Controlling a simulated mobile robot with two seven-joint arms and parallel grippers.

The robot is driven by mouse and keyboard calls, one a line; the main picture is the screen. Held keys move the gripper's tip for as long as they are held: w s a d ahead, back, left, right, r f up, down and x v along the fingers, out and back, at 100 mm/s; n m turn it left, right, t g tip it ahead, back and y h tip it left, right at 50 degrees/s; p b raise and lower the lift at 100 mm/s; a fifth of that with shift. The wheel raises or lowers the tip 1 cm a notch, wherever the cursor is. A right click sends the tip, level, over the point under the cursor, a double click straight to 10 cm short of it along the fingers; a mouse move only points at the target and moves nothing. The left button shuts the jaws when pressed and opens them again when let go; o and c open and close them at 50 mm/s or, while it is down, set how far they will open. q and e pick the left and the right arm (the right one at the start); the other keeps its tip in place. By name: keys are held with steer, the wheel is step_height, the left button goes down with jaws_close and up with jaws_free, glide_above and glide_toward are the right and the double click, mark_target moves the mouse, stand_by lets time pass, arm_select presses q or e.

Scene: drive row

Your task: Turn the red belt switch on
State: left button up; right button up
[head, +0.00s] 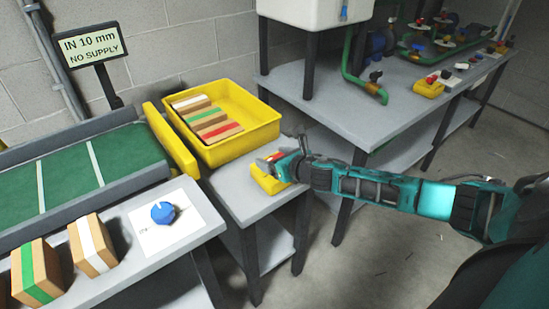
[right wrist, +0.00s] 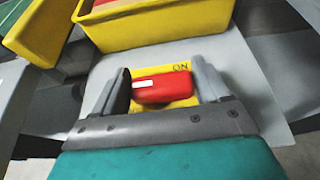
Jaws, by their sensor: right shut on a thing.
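The red belt switch (right wrist: 168,87) has a red handle with a white mark and sits on a yellow base (head: 268,181) at the front of the small grey table. The word ON is printed on the base (right wrist: 181,69), beyond the handle in the right wrist view. My right gripper (head: 277,161) is down at the switch. In the right wrist view the gripper (right wrist: 164,82) has one finger on each side of the red handle and is shut on it. The fingers and wrist partly cover the switch in the head view. My left gripper is not in view.
A yellow bin (head: 258,137) with several striped boxes stands just behind the switch. The green conveyor belt (head: 85,170) is at left, with a blue knob (head: 163,212) and boxes in front of it. Another grey table (head: 350,125) stands at the back right.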

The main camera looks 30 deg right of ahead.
steer(key=shift+c, duration=0.9)
